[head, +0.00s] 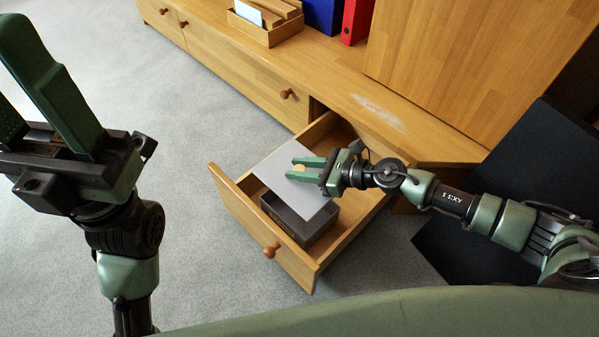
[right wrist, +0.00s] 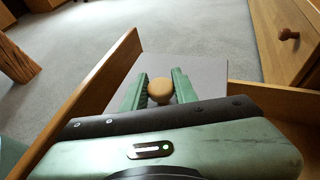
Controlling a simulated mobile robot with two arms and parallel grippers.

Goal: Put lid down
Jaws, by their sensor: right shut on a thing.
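The lid is a flat light-grey plate (head: 270,170) with a round wooden knob (right wrist: 160,90). My right gripper (head: 300,170) is shut on the knob, and the lid also shows beyond the fingers in the right wrist view (right wrist: 205,82). A dark grey box (head: 294,224) stands in the open drawer. The lid hangs over part of the box and of the drawer, and hides much of the box's top. I cannot tell whether the lid touches the box. My left gripper (head: 10,65) is open and empty at the far left, away from the drawer.
A wooden tray (head: 262,32) and blue and red binders (head: 357,18) stand on the cabinet. A dark panel (head: 470,250) is at right. Grey carpet (head: 130,80) is clear.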

